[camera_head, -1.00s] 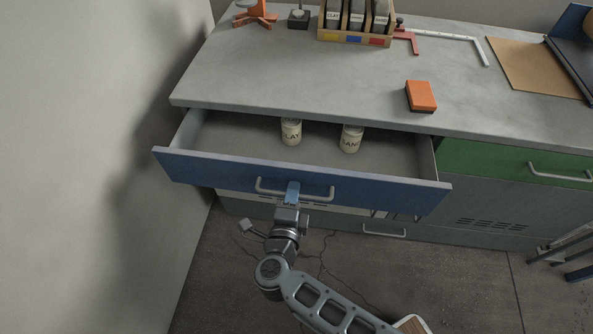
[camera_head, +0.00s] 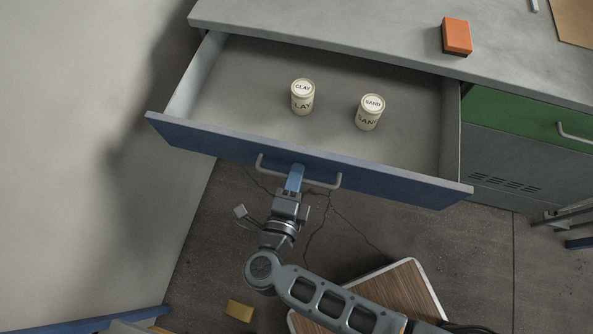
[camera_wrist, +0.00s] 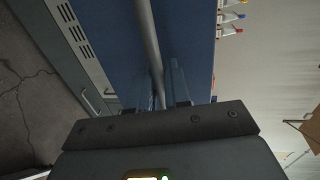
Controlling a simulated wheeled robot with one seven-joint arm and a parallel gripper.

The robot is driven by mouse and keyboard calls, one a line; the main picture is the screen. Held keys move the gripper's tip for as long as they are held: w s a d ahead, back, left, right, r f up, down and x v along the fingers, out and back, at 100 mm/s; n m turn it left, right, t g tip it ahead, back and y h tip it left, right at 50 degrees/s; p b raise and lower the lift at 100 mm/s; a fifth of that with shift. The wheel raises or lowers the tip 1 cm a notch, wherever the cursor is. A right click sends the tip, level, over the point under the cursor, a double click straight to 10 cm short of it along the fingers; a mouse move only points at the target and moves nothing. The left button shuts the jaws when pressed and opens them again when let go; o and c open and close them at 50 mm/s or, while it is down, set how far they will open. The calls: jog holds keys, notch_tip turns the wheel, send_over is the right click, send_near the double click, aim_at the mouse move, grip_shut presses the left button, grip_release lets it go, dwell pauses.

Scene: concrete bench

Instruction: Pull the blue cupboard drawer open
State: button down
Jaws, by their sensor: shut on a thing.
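The blue drawer (camera_head: 390,184) is pulled well out from under the grey bench top. Its inside shows in the head view. Two cans stand upright in it: a clay can (camera_head: 302,97) and a sand can (camera_head: 369,112). The grey bar handle (camera_head: 322,184) runs along the drawer front. My gripper (camera_head: 294,178) is shut on the handle, left of the handle's middle. In the wrist view the handle (camera_wrist: 147,35) passes between my fingers (camera_wrist: 165,88), with the blue front behind it.
A green drawer (camera_head: 520,115) with its own handle is shut at the right. An orange block (camera_head: 456,36) lies on the bench top (camera_head: 340,28). A wall stands close at the left. A yellow block (camera_head: 239,311) lies on the floor, lower left.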

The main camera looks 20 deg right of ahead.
jog(key=c, duration=1.3)
grip_release()
jog(key=shift+c, duration=0.2)
jog(key=b+v, duration=0.1)
jog(key=v, duration=0.6)
jog(key=shift+s+a, duration=0.25)
jog(key=shift+s, duration=0.05)
jog(key=shift+d+r, duration=0.1)
jog(key=s+d+r+n+t+y, duration=0.1)
jog(key=s+d+r+n+y, duration=0.3)
jog(key=s+d+r+n, duration=0.4)
jog(key=s+d+r+n+t+y, duration=0.1)
jog(key=s+d+r+n+y, duration=0.4)
jog(key=n, duration=1.2)
jog(key=s+d+r, duration=0.3)
jog(key=s+r, duration=0.2)
jog(key=r, duration=0.2)
jog(key=shift+d+r, duration=0.3)
jog(key=shift+r, duration=0.05)
